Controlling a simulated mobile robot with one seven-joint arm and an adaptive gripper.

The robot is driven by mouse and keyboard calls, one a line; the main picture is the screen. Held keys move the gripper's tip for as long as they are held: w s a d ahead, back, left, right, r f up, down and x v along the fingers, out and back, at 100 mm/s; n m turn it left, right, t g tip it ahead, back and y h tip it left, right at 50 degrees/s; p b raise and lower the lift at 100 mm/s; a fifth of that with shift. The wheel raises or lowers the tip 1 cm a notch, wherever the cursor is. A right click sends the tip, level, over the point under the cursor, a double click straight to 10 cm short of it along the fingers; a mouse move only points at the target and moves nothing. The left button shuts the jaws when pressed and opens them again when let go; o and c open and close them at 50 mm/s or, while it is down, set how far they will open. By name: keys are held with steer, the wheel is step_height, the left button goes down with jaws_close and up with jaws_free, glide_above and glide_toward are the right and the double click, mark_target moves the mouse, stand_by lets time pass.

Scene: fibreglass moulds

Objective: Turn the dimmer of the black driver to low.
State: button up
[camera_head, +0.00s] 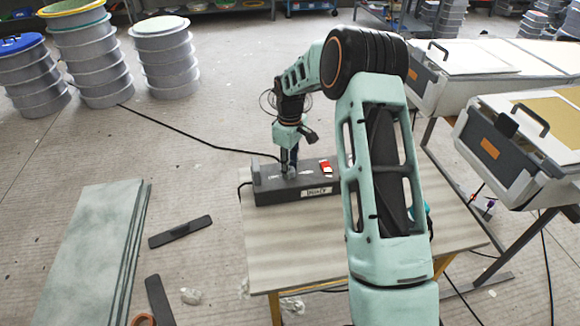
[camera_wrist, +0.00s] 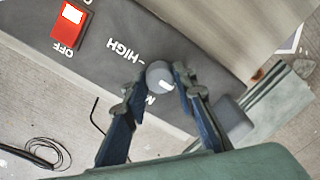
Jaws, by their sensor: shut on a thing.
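The black driver (camera_head: 310,187), a long dark box, lies on the table; its top also shows in the wrist view (camera_wrist: 110,30). Its grey round dimmer knob (camera_wrist: 158,76) sits between the "HIGH" print and a second label, mostly hidden by a finger. The knob's white mark points to the lower right in the wrist view, away from "HIGH". My gripper (camera_wrist: 160,73) points down at the driver, its two blue-grey fingers closed on the knob's sides. In the head view my gripper (camera_head: 289,170) is small and the knob cannot be made out.
A red rocker switch (camera_wrist: 70,20) marked "OFF" is on the driver, and shows in the head view too (camera_head: 326,167). The table (camera_head: 290,240) has free room in front of the driver. Black cables lie on the floor. Grey-white cases (camera_head: 520,140) stand at the right.

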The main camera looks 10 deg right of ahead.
stand_by(0.5)
steer(key=o, duration=1.2)
steer(key=shift+c, duration=0.2)
step_height(320, 180, up, 12)
